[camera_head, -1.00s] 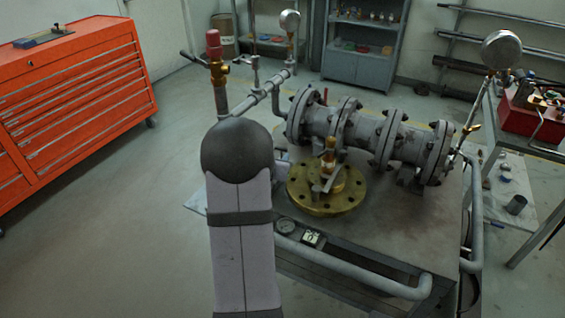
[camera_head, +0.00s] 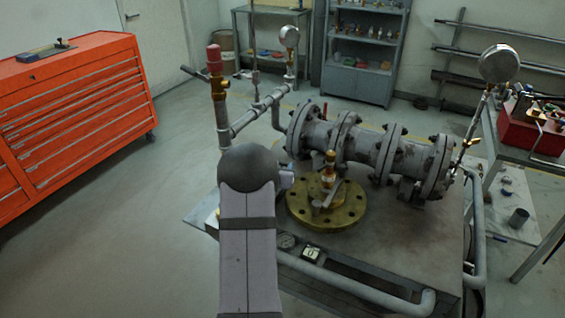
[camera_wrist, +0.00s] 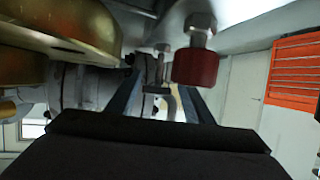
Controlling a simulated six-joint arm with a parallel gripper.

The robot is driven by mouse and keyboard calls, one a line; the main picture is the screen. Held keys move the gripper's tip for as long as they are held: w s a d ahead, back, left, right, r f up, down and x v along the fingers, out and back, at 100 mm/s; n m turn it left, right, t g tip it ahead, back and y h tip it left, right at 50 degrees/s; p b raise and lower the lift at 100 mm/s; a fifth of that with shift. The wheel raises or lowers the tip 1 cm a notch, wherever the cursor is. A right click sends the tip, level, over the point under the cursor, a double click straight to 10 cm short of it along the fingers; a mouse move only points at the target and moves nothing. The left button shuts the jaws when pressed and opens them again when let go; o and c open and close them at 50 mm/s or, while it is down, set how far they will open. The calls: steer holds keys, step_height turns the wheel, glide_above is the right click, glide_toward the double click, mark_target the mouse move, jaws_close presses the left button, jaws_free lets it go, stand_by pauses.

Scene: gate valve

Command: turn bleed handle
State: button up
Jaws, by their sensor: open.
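In the head view, the grey valve assembly (camera_head: 365,146) lies on the bench. A brass flange (camera_head: 345,212) in front of it carries a small brass fitting with a grey lever (camera_head: 327,196). A thin stem with a small cross handle (camera_head: 254,76) stands on the side pipe; I cannot tell which is the bleed handle. In the wrist view, my gripper (camera_wrist: 158,98) is open, its two dark fingers apart. Thin grey metal parts (camera_wrist: 162,68) show beyond and between them, with no clear contact. My arm hides the gripper in the head view.
A red-capped brass valve (camera_head: 215,60) rises on the left pipe; a red cap also shows close in the wrist view (camera_wrist: 195,67). Pressure gauges (camera_head: 499,63) stand on thin pipes. The bench (camera_head: 420,240) has a pipe rail. A red tool cabinet (camera_head: 75,110) stands left.

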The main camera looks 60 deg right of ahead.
mark_target(282, 162)
steer(key=shift+x, duration=2.35)
steer(key=shift+p, duration=0.3)
steer(key=c, duration=0.9)
